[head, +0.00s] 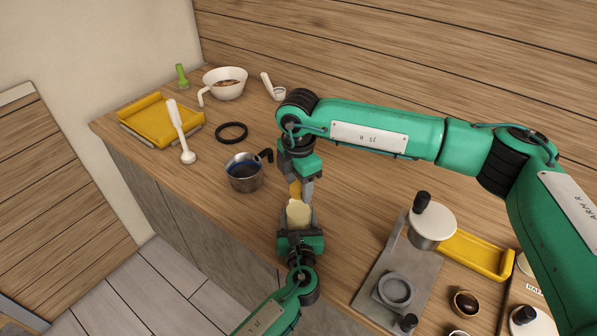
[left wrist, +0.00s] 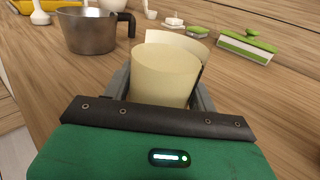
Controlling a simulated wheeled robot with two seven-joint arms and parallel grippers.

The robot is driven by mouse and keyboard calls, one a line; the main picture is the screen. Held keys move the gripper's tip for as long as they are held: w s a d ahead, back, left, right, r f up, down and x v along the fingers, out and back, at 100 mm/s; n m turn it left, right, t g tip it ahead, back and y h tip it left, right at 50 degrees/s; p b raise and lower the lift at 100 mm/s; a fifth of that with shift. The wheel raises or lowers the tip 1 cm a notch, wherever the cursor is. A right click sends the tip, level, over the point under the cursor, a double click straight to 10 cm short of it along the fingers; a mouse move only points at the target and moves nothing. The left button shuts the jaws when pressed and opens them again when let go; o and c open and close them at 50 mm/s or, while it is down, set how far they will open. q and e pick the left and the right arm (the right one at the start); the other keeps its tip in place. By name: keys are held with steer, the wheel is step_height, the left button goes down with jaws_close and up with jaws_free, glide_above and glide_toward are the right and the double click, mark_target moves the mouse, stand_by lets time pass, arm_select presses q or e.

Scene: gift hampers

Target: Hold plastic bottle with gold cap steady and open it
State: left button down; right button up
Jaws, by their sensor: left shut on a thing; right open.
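The plastic bottle (head: 299,213) is cream-coloured and stands upright near the counter's front edge. Its gold cap (head: 296,189) shows at the top in the head view. My left gripper (head: 298,226) is shut on the bottle's body from the front. In the left wrist view the pale bottle (left wrist: 165,76) fills the space between the fingers; its cap cannot be made out there. My right gripper (head: 300,184) is open and points down at the cap from above. One finger shows just right of the cap; whether it touches is unclear.
A metal pot (head: 244,178) with a dark handle stands close left of the bottle. A black ring (head: 231,132), yellow tray (head: 140,122), white ladle (head: 178,125) and white bowl (head: 228,90) lie farther left. A grey metal stand (head: 375,275) is on the right.

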arm_select(q)
steer(key=shift+f, duration=0.1)
arm_select(e)
steer(key=shift+f, duration=0.25)
